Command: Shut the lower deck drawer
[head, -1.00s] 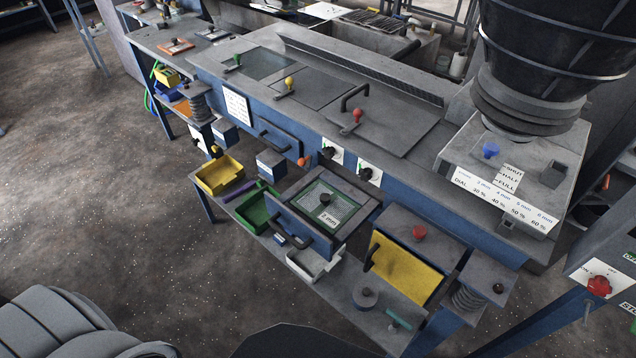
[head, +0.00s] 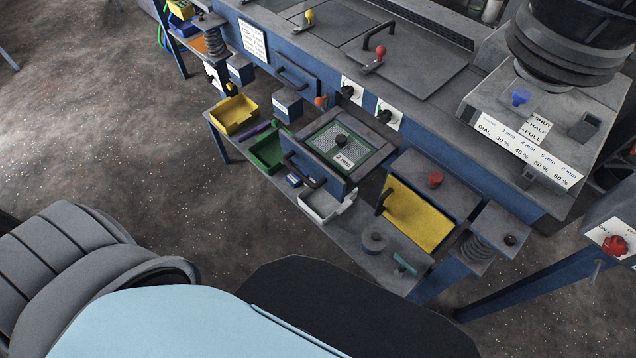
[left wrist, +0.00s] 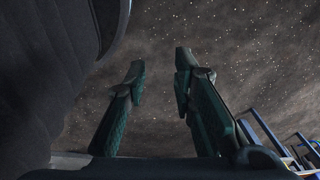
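The lower deck drawer (head: 316,158) stands pulled out from the machine's blue front in the head view. It has a blue front panel with a dark bar handle, and a mesh screen (head: 350,132) labelled 2 mm with a black knob lies in it. My left gripper (left wrist: 160,85) shows in the left wrist view with its two fingers apart and nothing between them, above the speckled floor. It is away from the drawer and not visible in the head view. My right gripper is not in view.
A shut drawer with a bar handle (head: 297,80) sits up left of the open one. Yellow (head: 234,114), green (head: 268,153) and white (head: 327,204) bins stand on the low shelf. A yellow panel (head: 418,214) is to the right. Floor at left is clear.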

